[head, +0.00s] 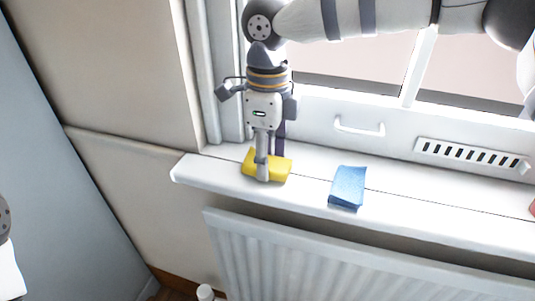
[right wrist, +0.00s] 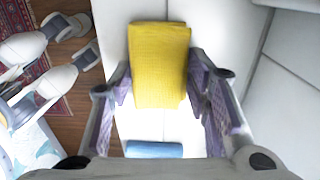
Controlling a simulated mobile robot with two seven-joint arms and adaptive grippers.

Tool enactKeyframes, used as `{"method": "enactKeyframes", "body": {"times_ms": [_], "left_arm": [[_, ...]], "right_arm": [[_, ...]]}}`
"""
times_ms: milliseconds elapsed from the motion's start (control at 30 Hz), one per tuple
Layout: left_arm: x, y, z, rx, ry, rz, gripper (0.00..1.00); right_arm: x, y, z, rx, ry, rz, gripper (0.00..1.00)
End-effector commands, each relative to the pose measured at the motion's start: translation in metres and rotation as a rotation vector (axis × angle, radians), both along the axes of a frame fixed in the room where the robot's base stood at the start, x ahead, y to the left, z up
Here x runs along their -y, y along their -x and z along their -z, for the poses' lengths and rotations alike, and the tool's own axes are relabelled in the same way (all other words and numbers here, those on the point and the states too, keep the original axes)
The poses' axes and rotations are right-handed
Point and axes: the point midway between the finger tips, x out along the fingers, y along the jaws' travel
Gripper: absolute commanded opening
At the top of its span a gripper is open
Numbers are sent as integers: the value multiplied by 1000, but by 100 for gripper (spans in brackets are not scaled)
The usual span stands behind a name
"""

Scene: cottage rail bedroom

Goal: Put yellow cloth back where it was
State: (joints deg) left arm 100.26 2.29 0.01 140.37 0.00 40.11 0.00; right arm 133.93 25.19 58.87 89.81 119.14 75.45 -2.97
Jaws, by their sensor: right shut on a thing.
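The yellow cloth (head: 251,164) is at the left end of the white windowsill (head: 310,172). It looks like a small folded pad. My right gripper (head: 268,174) points down over it and is shut on it. In the right wrist view the yellow cloth (right wrist: 160,60) sits between the two fingers of the right gripper (right wrist: 160,82). I cannot tell whether the cloth rests on the sill or is just above it. My left gripper is not in view.
A blue folded cloth (head: 347,187) lies on the sill to the right, apart from the yellow one. The window frame with a white handle (head: 359,127) stands behind. A radiator (head: 300,260) is below the sill. A red thing (head: 532,208) shows at the right edge.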

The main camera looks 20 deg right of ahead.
Motion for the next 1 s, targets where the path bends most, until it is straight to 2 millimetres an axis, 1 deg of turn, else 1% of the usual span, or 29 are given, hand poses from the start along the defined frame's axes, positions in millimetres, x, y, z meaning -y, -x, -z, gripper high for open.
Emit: {"method": "enactKeyframes", "body": {"times_ms": [100, 233, 267, 300, 333, 600, 667, 767, 900, 1000], "left_arm": [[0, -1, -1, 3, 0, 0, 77], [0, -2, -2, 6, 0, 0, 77], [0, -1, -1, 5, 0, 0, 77], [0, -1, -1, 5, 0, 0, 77], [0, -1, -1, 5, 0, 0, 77], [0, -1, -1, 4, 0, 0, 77], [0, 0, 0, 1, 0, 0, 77], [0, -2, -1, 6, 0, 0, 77], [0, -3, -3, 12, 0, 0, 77], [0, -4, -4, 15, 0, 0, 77]], "right_arm": [[0, 0, -2, 2, 0, 0, 18], [0, 0, 2, 2, 0, 0, 18], [0, 0, 1, 2, 0, 0, 51], [0, 0, 2, 2, 0, 0, 60], [0, 0, 2, 2, 0, 0, 64], [0, 0, 1, 1, 0, 0, 64], [0, 0, -1, 1, 0, 0, 64], [0, -1, -19, 6, -1, 2, 64], [0, 0, -60, 8, -1, 2, 64], [-1, 0, -86, 6, -1, 2, 64]]}}
